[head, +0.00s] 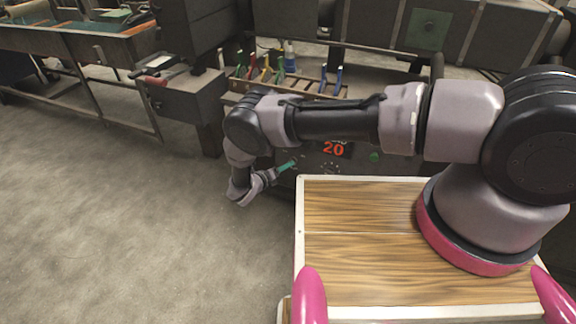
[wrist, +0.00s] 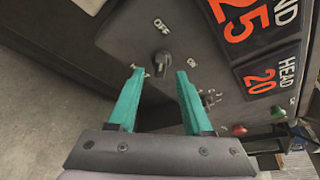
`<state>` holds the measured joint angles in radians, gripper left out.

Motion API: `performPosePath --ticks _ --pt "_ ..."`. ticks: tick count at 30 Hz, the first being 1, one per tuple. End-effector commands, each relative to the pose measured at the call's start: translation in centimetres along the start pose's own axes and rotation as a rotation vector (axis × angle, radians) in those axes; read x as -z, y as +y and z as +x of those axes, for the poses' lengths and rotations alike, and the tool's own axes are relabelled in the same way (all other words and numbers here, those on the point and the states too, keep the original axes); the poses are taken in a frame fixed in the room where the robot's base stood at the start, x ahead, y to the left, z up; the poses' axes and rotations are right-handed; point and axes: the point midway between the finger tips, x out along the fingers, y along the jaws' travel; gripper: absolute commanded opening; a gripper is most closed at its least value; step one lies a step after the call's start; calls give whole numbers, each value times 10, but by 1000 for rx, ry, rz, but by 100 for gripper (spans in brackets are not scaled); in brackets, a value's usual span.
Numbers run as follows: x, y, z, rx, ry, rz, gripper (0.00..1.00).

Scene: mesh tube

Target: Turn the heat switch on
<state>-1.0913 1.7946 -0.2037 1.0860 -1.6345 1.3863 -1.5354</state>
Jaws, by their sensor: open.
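The heat switch appears to be the black rotary knob (wrist: 161,63) on the dark control panel (wrist: 125,38) in the wrist view. An OFF label (wrist: 161,25) sits above it and an ON label (wrist: 192,63) to its right; its exact pointing is hard to tell. My gripper (wrist: 160,73) is open and empty, its two teal fingertips on either side of and just short of the knob. I cannot tell whether they touch the panel. In the head view my gripper (head: 291,165) is at the machine front, and the knob is hidden.
A second knob (wrist: 209,98) is partly behind the right finger. Red digits (wrist: 262,82), a red button (wrist: 239,129) and a green button (wrist: 277,111) lie further right. A tool rack (head: 290,85) stands above the panel. The floor (head: 130,220) at left is clear.

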Motion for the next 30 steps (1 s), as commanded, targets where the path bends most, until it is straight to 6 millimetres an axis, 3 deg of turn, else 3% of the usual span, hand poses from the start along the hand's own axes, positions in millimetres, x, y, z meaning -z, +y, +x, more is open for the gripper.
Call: performPosePath --ticks 6,16,17,20,21,30 --pt "0 0 23 -1 1 1 50" --pt "0 0 27 -1 0 1 50" --pt "0 0 27 -1 0 1 42" --pt "0 0 27 -1 0 1 4" --pt "0 0 27 -1 0 1 0" --pt "-1 0 26 -7 0 16 0"
